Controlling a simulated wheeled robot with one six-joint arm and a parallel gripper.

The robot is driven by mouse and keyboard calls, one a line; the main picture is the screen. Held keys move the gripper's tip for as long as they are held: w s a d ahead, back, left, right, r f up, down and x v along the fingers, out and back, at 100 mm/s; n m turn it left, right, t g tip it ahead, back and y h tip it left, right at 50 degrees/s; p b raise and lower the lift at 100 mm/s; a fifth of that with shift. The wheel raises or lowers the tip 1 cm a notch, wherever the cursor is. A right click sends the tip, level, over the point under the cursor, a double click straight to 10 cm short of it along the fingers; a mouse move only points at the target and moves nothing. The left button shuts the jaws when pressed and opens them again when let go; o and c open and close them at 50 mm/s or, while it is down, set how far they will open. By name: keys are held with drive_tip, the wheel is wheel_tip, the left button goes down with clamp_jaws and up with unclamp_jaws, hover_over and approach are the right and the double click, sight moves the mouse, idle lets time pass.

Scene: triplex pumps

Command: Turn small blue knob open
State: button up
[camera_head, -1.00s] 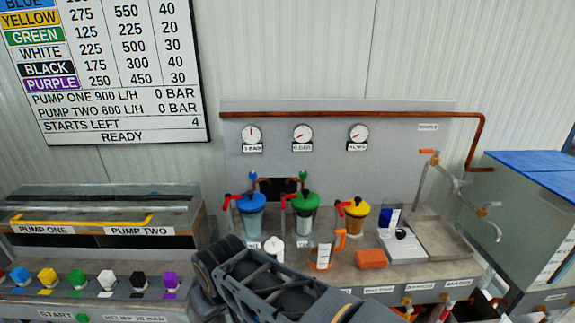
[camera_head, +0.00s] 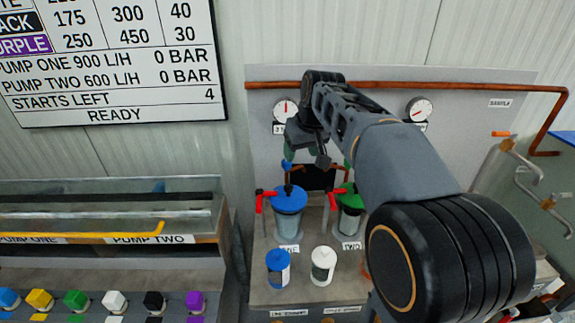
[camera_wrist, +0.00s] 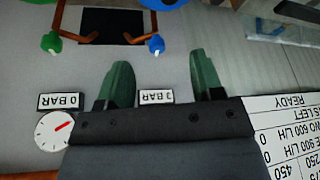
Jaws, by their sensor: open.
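The small blue knob (camera_head: 287,164) sits on a copper pipe on the back panel, above the blue-lidded filter. In the wrist view, which is upside down, the blue knob (camera_wrist: 155,44) shows in line with the gap between my fingertips and beyond them. My gripper (camera_head: 305,156) points down in front of the panel, and its green fingers (camera_wrist: 160,66) are apart with nothing between them. I cannot tell how far the knob is from the fingertips; no contact shows. A small green knob (camera_wrist: 51,42) is on the other pipe end.
The blue-lidded filter (camera_head: 289,203) and green-lidded filter (camera_head: 350,212) with red handles stand below. A blue-capped jar (camera_head: 278,268) and white jar (camera_head: 323,265) stand in front. The board (camera_head: 115,70) reads READY. Gauges (camera_head: 418,109) and a long copper pipe (camera_head: 450,88) line the panel.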

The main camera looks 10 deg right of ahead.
sight(287, 166)
drive_tip(key=w+d+r+n+b, duration=0.1)
drive_tip(key=w, duration=0.6)
drive_tip(key=x, duration=0.8)
drive_tip(key=b+x, duration=0.1)
drive_tip(key=x, duration=0.4)
drive_tip(key=shift+w+r, duration=0.1)
drive_tip(key=shift+w, duration=0.2)
drive_tip(key=shift+c, duration=0.4)
drive_tip(key=c, duration=0.8)
drive_tip(key=shift+c, duration=0.2)
